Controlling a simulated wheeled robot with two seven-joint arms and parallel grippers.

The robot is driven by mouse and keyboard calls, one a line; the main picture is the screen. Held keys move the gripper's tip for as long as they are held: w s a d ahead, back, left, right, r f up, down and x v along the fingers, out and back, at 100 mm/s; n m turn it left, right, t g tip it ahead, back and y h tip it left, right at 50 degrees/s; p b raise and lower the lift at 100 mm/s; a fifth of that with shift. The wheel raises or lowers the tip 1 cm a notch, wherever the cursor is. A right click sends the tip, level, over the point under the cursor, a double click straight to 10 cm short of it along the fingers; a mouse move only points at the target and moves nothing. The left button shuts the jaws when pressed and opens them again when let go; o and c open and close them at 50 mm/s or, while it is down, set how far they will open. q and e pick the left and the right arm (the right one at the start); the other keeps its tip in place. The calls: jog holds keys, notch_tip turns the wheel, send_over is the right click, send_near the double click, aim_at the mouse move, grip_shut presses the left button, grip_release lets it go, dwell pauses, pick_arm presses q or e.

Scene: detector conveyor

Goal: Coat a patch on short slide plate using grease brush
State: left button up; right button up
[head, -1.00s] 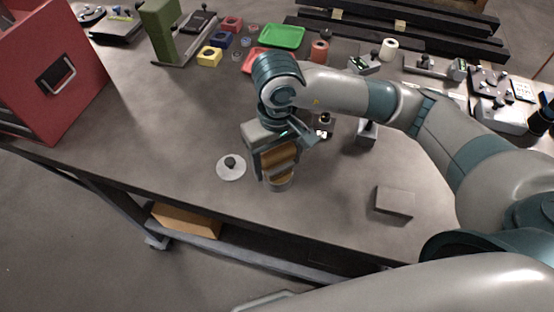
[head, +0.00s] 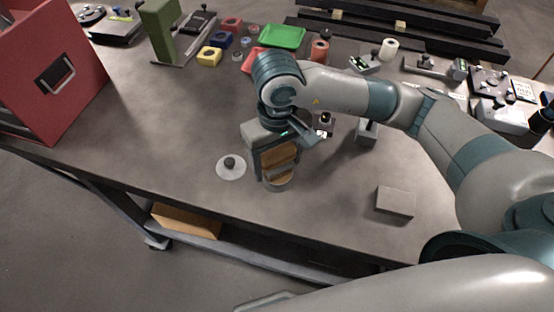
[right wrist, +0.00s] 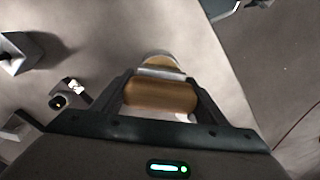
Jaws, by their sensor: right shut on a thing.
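My right gripper (head: 277,172) is shut on the grease brush, whose brown wooden handle (right wrist: 160,97) shows between the fingers in the right wrist view. The handle (head: 280,155) also shows in the head view. Just below the fingers is a small round grey pot with a tan top (head: 278,184), near the table's front edge. The brush's lower end is hidden, and I cannot tell whether it touches the pot's contents. A flat grey block (head: 395,202), which may be the short slide plate, lies to the right of the gripper. My left gripper is not in view.
A white disc with a dark knob (head: 231,166) lies left of the pot. A red box (head: 50,80) stands at the far left. A green tray (head: 282,37), coloured blocks and devices line the back. The table's left middle is clear.

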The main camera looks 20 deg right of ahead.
aim_at(280, 147)
jog(key=shift+s, duration=0.1)
dwell(0.6)
jog(key=shift+r+p, duration=0.75)
jog(key=shift+r, duration=2.7)
jog(key=shift+w+d+f+b, duration=0.25)
jog(key=shift+d+f+b, duration=0.05)
jog(key=shift+d+f, duration=0.1)
jog(key=w+d+f+m+b, duration=0.2)
jog(key=d+f+b, duration=0.1)
jog(key=d, duration=0.4)
jog(key=shift+f, duration=0.3)
jog(key=shift+s, duration=0.1)
